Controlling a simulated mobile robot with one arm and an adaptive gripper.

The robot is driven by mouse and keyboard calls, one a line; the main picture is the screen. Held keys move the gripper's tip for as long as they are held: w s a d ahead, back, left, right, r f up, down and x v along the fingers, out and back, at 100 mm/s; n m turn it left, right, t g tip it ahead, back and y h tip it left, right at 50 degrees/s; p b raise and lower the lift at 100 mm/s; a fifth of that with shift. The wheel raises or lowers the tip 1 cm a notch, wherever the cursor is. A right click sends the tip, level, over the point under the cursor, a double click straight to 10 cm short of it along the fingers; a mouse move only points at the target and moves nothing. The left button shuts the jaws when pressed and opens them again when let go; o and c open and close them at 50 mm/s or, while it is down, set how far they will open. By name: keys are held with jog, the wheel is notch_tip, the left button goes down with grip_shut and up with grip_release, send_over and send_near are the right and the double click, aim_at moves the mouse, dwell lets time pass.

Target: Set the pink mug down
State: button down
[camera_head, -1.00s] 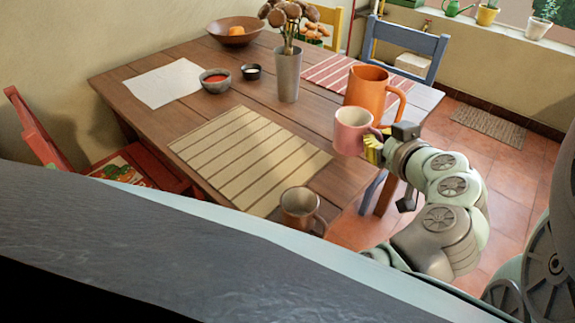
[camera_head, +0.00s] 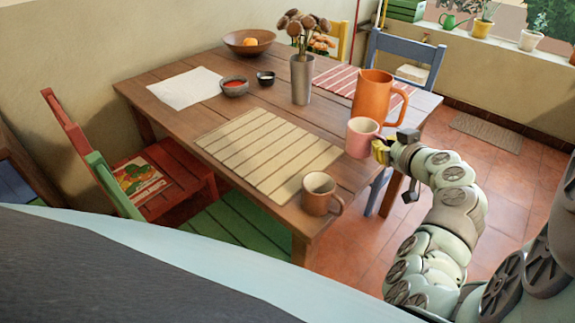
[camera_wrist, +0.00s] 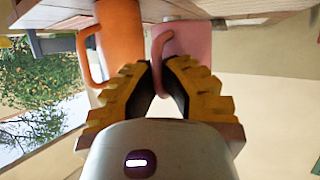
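The pink mug (camera_head: 361,139) is upright at the right edge of the wooden table (camera_head: 190,125), just in front of the orange pitcher (camera_head: 371,95). Its base is at or very near the tabletop; I cannot tell whether it touches. My gripper (camera_head: 380,151) reaches in from the right, with its yellow fingers at the mug's handle side. In the wrist view, which is upside down, the fingers (camera_wrist: 161,78) close around the handle of the pink mug (camera_wrist: 190,45). The orange pitcher (camera_wrist: 122,40) stands beside it there.
A brown mug (camera_head: 319,194) stands at the near table corner, beside the striped cream placemat (camera_head: 265,150). A grey vase (camera_head: 301,80) with flowers, small bowls (camera_head: 235,88) and a red-striped mat (camera_head: 335,80) are farther back. Bare wood lies between the placemat and the pink mug.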

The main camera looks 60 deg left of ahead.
notch_tip(320, 180, down, 6)
jog(key=shift+f+b, duration=0.25)
jog(key=shift+b, duration=0.05)
dwell(0.3)
jog(key=c, duration=1.1)
grip_release()
jog(key=shift+c, duration=0.2)
jog(key=shift+d, duration=0.1)
jog(key=b+v, duration=0.1)
jog(key=v, duration=1.1)
